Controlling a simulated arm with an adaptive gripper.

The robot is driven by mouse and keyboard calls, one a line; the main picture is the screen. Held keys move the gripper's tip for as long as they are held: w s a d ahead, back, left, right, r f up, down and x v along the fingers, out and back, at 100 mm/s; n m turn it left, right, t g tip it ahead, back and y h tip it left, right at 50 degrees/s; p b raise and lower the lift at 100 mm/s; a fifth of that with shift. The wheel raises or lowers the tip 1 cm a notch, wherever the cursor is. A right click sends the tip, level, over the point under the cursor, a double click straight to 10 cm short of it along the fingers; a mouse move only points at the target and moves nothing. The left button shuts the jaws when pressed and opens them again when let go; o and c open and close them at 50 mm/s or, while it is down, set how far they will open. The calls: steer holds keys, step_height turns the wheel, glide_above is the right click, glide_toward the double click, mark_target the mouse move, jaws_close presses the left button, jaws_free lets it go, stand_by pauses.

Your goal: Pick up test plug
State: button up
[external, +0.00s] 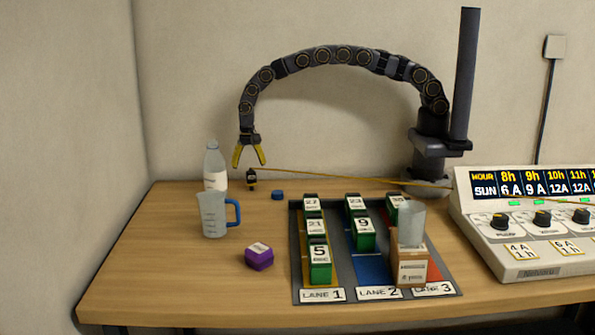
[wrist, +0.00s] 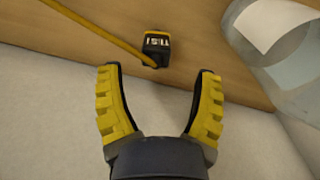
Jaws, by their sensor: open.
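The test plug (external: 251,180) is a small black and yellow block near the back edge of the table. A yellow cable runs from it to the right. In the wrist view the plug (wrist: 156,47) shows a white label with dark lettering, and its cable leaves at the upper left. My gripper (external: 249,162) has yellow ridged fingers. It points down, just above the plug in the external view. In the wrist view my gripper (wrist: 160,72) is open and empty, with the plug beyond the fingertips, roughly midway between them. I cannot tell the exact height gap.
A clear bottle (external: 215,165) stands close left of the plug. A measuring jug (external: 214,215) with a blue handle, a blue cap (external: 278,195) and a purple block (external: 259,258) are nearby. A lane tray (external: 349,293) and a control panel (external: 525,268) are to the right.

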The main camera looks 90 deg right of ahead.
mark_target(251, 171)
steer(key=f, duration=0.5)
steer(key=shift+s+a+f, duration=0.1)
steer(key=shift+s+a, duration=0.15)
steer(key=shift+s, duration=0.05)
jaws_close()
